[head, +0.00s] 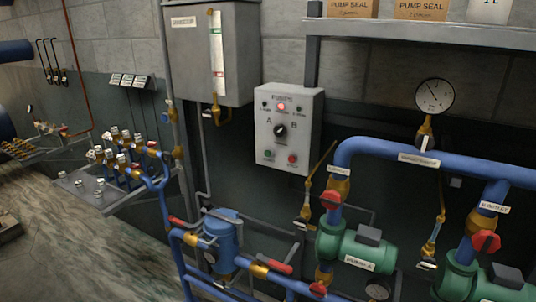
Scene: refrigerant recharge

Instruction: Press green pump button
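The grey pump control box (289,128) is mounted on the wall near the middle of the head view. The green button (268,155) is at its lower left, and a red button (292,158) is at its lower right. A black selector knob (281,130) sits between the letters A and B. A small red light (282,107) is at the top middle of the panel. Nothing covers the front of the box. Neither of my grippers is in view.
Blue pipes with red-handled valves (331,199) and a green pump (356,251) stand below and right of the box. A pressure gauge (434,96) is at the right. A grey tank (209,55) hangs at the upper left. Open floor (70,255) lies at the lower left.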

